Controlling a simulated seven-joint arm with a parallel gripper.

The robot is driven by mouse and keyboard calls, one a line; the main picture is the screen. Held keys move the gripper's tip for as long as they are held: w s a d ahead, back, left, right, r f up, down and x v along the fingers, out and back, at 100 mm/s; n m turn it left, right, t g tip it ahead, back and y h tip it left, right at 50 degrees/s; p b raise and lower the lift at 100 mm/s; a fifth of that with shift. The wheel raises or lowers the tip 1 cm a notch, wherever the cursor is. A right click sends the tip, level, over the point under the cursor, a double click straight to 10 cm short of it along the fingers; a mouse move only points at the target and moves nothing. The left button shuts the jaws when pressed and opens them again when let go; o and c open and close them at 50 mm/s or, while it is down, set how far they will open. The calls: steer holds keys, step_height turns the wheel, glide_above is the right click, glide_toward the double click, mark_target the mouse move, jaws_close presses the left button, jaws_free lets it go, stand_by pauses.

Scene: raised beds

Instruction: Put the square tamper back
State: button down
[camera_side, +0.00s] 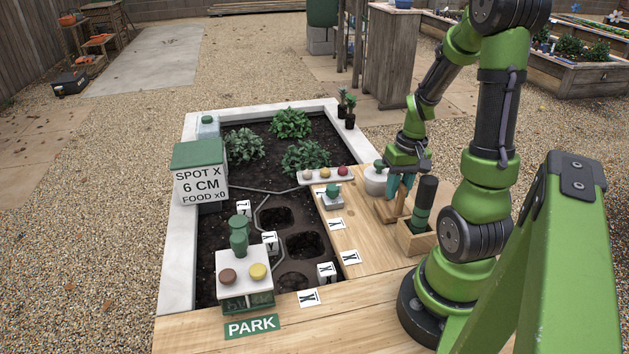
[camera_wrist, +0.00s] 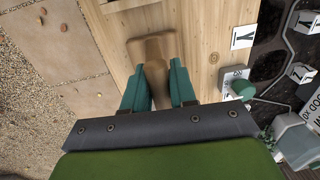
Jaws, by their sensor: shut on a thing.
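My gripper (camera_side: 401,187) has teal fingers shut on the wooden square tamper (camera_side: 387,210), over the wooden deck to the right of the soil bed. In the wrist view my gripper (camera_wrist: 158,88) has one finger on each side of the tamper (camera_wrist: 152,52), whose wider wooden end points away from me. The tamper looks roughly upright. Its lower end is at or close to the deck; I cannot tell whether it touches. The fingers hide part of its shaft.
A wooden box (camera_side: 416,240) holding a dark-handled green tool (camera_side: 424,200) stands close to the tamper. A pale lidded pot (camera_side: 376,181) is behind it. A white block with a green knob (camera_side: 332,198) sits left. The bed (camera_side: 288,218) has several holes and numbered or lettered tags.

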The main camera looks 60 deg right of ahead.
steer(key=shift+f, duration=0.15)
steer(key=c, duration=0.9)
jaws_free()
step_height(320, 180, up, 12)
steer(key=w+a+r+n+t, duration=0.2)
steer(key=w+a+r+t, duration=0.1)
steer(key=a, duration=0.9)
steer(key=w+a+r+n+t+y, duration=0.1)
steer(key=w+a+r+n+t, duration=0.2)
steer(key=a, duration=0.9)
steer(key=shift+a+r, duration=0.2)
